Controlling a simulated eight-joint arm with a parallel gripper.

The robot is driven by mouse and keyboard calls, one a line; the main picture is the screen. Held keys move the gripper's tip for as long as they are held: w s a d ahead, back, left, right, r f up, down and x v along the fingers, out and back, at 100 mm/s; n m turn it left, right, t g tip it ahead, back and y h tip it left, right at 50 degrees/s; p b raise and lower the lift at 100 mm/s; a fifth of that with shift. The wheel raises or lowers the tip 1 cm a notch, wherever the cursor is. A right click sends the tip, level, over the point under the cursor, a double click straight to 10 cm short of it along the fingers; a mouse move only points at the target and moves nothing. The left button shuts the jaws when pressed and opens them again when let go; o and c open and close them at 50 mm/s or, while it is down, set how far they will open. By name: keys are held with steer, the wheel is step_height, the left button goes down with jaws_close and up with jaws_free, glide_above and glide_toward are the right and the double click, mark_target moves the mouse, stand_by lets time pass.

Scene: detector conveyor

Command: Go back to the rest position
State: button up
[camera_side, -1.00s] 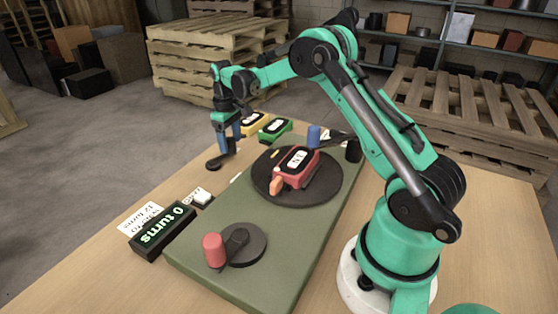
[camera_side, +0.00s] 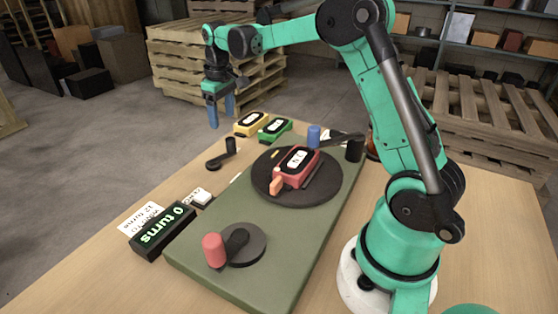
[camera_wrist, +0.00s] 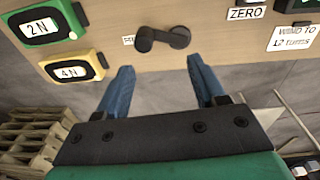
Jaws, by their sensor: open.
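My gripper (camera_side: 221,110) is raised above the far left edge of the table in the side view. Its two blue fingers (camera_wrist: 160,85) are apart with nothing between them in the wrist view. A small black crank with an upright knob (camera_side: 222,155) stands on the table below and to the right of the fingers, apart from them. The crank also shows just beyond the fingertips in the wrist view (camera_wrist: 163,39).
A green board (camera_side: 215,255) carries a dark turntable (camera_side: 320,190) with a red block (camera_side: 296,168) and a red-knobbed crank (camera_side: 240,244). Yellow (camera_side: 251,123) and green (camera_side: 275,130) blocks sit behind. A display (camera_side: 163,231) reads "0 turns". Space around my gripper is clear.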

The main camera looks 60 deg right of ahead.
steer(key=s+a+r+t, duration=0.3)
steer(key=s+a+r, duration=0.25)
steer(key=a, duration=0.25)
steer(key=s+a+f+t, duration=0.3)
steer(key=s+a, duration=0.2)
steer(key=s, duration=0.4)
steer(key=shift+a+f+m, duration=0.2)
steer(key=shift+a+m, duration=0.1)
steer(key=shift+a, duration=0.05)
